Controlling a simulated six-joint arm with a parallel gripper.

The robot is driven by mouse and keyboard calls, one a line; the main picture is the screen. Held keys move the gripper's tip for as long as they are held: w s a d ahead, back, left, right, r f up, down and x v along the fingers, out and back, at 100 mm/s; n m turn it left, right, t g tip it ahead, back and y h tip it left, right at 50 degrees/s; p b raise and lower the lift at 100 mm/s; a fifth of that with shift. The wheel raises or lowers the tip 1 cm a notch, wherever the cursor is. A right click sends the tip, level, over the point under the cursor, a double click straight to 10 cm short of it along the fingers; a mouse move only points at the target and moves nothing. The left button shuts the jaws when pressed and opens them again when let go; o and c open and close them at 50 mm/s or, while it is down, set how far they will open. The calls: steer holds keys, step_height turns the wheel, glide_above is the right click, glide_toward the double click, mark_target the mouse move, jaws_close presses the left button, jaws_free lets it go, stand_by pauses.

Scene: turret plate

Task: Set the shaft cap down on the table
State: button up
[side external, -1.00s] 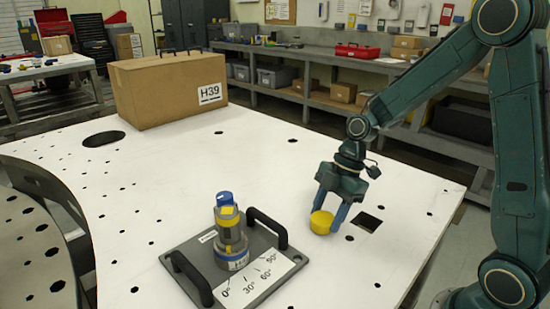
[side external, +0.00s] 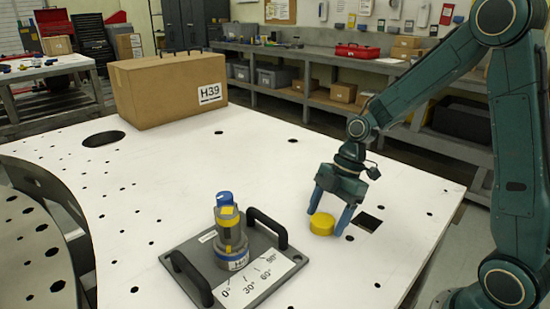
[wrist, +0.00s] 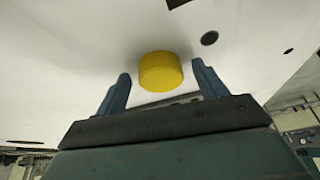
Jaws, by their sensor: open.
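The yellow shaft cap (side external: 322,224) rests on the white table (side external: 180,180), to the right of the turret plate. My gripper (side external: 330,215) is open around the cap, with one blue finger on each side. In the wrist view the cap (wrist: 160,71) sits between the fingertips (wrist: 163,78), with a visible gap on both sides. The turret (side external: 230,235) stands upright on its grey base plate (side external: 190,252), with a blue top and yellow marks.
Two black handles (side external: 268,229) rise from the base plate on the cap's side and the far left. A square hole (side external: 370,221) lies just right of my gripper. A cardboard box (side external: 165,92) stands at the back left. The table's middle is clear.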

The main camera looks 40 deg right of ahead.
steer(key=v, duration=1.2)
stand_by(0.5)
steer(key=s+a+r+m+t+h, duration=0.2)
steer(key=s+m, duration=0.6)
steer(key=s+a+r+m+t+h, duration=0.2)
steer(key=s+m, duration=0.5)
steer(key=s, duration=0.1)
steer(key=shift+r+m+t, duration=0.35)
steer(key=shift+m+t, duration=0.05)
steer(key=shift+a, duration=0.1)
stand_by(0.7)
